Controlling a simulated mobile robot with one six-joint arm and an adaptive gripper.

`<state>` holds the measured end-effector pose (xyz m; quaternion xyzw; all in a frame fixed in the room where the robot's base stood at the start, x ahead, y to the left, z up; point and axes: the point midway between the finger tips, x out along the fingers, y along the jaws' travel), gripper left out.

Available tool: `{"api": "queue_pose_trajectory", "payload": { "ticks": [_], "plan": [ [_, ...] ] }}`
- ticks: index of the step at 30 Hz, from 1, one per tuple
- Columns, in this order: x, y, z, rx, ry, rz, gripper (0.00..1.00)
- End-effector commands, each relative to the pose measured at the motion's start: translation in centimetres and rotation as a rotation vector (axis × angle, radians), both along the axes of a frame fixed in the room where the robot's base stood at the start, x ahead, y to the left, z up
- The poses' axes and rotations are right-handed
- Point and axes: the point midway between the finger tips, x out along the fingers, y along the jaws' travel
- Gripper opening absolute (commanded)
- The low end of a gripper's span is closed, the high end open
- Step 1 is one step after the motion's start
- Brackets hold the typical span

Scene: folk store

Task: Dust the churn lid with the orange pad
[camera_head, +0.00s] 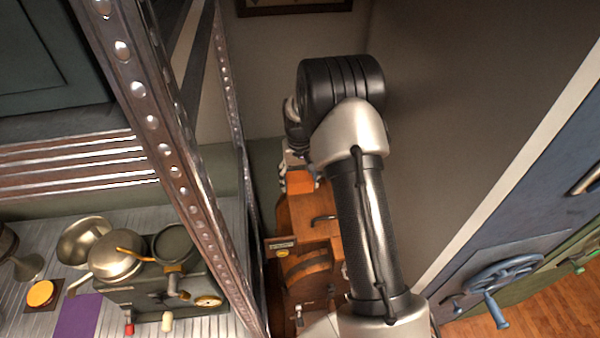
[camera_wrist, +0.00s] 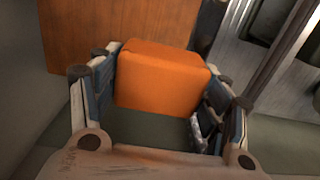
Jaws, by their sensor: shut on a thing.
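The orange pad (camera_wrist: 160,78) is a soft-edged block held between the two fingers of my gripper (camera_wrist: 160,88) in the wrist view. In the head view the pad (camera_head: 300,182) shows just below my gripper (camera_head: 298,170), partly hidden by my wrist. The wooden churn (camera_head: 312,235) stands below and in front of it, with a dark handle on its upper face. My arm hides its right side. A flat wooden surface (camera_wrist: 100,25), apparently part of the churn, lies beyond the pad in the wrist view. I cannot tell whether pad and wood touch.
A perforated metal shelf post (camera_head: 165,140) stands close left of the churn. A shelf beyond it holds a metal machine with bowls (camera_head: 150,285). A plain wall (camera_head: 440,100) is close on the right, with a blue cabinet (camera_head: 530,210) bearing a handwheel.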

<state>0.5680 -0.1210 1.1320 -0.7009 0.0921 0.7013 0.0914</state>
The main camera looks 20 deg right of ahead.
Motion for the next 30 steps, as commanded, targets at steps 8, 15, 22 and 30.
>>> {"api": "queue_pose_trajectory", "payload": {
  "ticks": [8, 15, 22, 30],
  "plan": [
    [-0.1, 0.2, 2.2, 0.000, 0.001, 0.001, 0.48],
    [-0.1, 0.2, 2.1, 0.000, 0.001, 0.001, 0.48],
    [-0.1, 0.2, 2.1, 0.000, 0.000, 0.001, 0.48],
    [-0.1, 0.2, 2.2, 0.000, 0.000, 0.001, 0.48]
  ]
}}
